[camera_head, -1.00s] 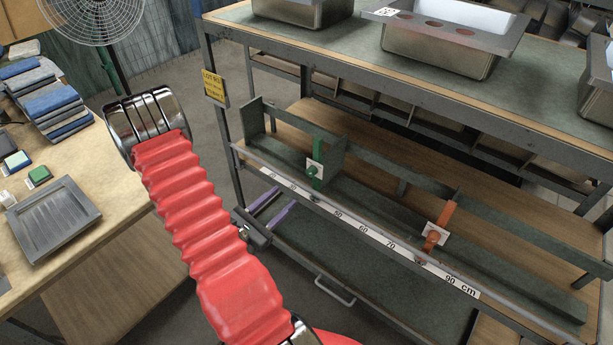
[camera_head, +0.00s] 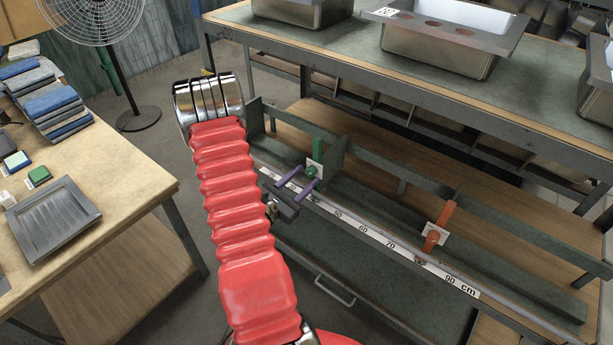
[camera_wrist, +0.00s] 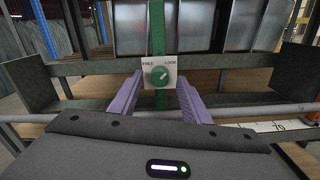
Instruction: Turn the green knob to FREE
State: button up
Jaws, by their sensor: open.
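The green knob (camera_wrist: 160,76) sits on a white plate marked FREE on the left and LOCK on the right, in the wrist view. A light mark on the knob slants toward the upper right, on the LOCK side. The knob also shows small in the head view (camera_head: 312,171), at the base of a green upright divider. My gripper (camera_head: 299,184) is open, with purple fingers pointing at the knob. In the wrist view its fingertips (camera_wrist: 158,84) stand left and right of the knob plate. I cannot tell whether they touch it.
An orange divider with an orange knob (camera_head: 432,240) stands further right on the rail. A ruler strip (camera_head: 385,243) runs along the rack's front edge. Metal sinks (camera_head: 440,50) stand on the upper bench. A wooden table (camera_head: 120,185) is at left.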

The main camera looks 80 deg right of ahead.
jog(key=shift+x, duration=0.85)
jog(key=shift+a, duration=0.1)
jog(key=c, duration=1)
